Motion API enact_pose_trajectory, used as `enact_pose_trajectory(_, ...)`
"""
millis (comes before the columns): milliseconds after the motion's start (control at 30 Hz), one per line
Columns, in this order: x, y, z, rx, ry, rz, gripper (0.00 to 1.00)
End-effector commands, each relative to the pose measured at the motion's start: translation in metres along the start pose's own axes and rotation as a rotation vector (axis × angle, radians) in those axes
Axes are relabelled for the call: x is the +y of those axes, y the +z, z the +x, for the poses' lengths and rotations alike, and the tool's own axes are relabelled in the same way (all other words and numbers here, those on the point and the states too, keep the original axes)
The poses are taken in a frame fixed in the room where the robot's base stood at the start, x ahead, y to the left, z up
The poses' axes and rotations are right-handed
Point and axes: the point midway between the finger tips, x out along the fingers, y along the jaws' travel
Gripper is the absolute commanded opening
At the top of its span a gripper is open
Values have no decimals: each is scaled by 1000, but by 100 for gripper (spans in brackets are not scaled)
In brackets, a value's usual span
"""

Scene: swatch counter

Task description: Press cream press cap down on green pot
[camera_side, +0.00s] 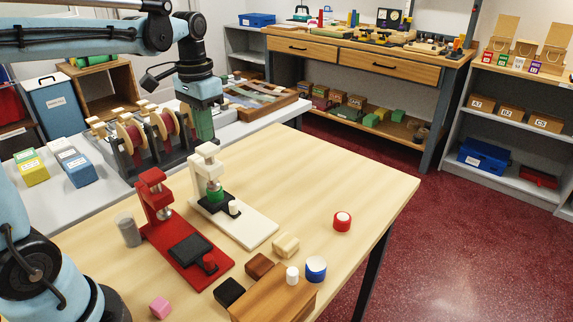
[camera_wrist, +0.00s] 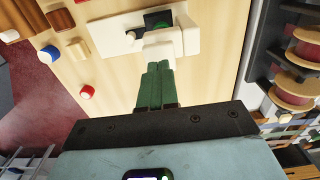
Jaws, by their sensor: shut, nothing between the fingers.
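The cream press (camera_side: 255,228) stands on the wooden table, its cream cap (camera_side: 207,152) at the top of its upright. A green pot (camera_side: 215,191) sits under the press head on a dark pad. In the wrist view, the cream press (camera_wrist: 100,38) lies ahead of the fingertips, with part of the green pot (camera_wrist: 161,27) showing beside its head. My gripper (camera_side: 205,139) points down with its green fingers shut and empty, close to the press top. The fingers also show shut in the wrist view (camera_wrist: 158,67). I cannot tell whether they touch the cap.
A red press (camera_side: 170,235) stands left of the cream one. Small blocks, a white-and-blue cylinder (camera_side: 316,268) and a red cylinder (camera_side: 342,221) lie toward the front and right. A spool rack (camera_side: 132,140) stands behind left.

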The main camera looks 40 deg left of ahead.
Motion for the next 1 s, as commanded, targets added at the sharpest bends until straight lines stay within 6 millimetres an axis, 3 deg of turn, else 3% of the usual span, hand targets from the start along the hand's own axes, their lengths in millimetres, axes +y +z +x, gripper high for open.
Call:
enact_pose_trajectory(633, 0, 0, -46, 1, 0, 0, 0)
enact_pose_trajectory(1000, 0, 0, -51, 1, 0, 0, 0)
